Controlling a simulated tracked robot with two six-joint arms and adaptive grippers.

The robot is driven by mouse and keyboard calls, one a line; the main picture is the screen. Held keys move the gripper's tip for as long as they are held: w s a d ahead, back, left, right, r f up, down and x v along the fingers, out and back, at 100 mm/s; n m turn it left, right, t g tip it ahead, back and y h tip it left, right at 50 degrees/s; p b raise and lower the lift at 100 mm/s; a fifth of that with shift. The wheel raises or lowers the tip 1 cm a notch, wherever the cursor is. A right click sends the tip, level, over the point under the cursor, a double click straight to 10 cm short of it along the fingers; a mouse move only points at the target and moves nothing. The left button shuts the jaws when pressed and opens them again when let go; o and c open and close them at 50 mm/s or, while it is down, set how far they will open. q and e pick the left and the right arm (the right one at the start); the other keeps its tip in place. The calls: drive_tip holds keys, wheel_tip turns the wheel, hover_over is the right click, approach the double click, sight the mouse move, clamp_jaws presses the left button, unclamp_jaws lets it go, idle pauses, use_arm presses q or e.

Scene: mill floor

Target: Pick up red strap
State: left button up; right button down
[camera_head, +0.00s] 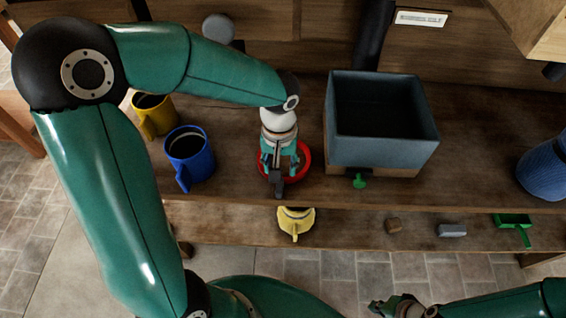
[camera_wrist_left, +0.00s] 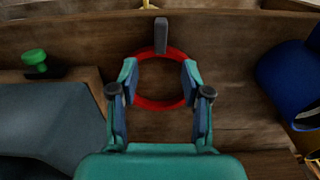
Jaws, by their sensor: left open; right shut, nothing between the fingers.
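The red strap (camera_head: 306,160) is a round loop on the upper wooden shelf, between the blue mug and the grey bin. My left gripper (camera_head: 281,172) is over it, pointing down and hiding part of it. In the left wrist view the red strap (camera_wrist_left: 158,104) shows as a ring, with the open fingers of my left gripper (camera_wrist_left: 158,72) at its left and right sides. Nothing is held, and I cannot tell whether the fingertips touch the strap. My right gripper (camera_head: 388,306) is shut and empty at the bottom edge of the head view.
A small dark grey block (camera_wrist_left: 161,36) is at the strap's edge. A blue mug (camera_head: 189,157) and yellow mug (camera_head: 155,116) stand left; a grey bin (camera_head: 382,152) stands right. A green knob (camera_head: 360,181) is before the bin.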

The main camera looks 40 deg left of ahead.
sight(279, 186)
use_arm(q)
wheel_tip(279, 186, down, 9)
drive_tip(key=shift+r+p, duration=0.1)
drive_tip(key=shift+p, duration=0.2)
clamp_jaws()
idle(0.4)
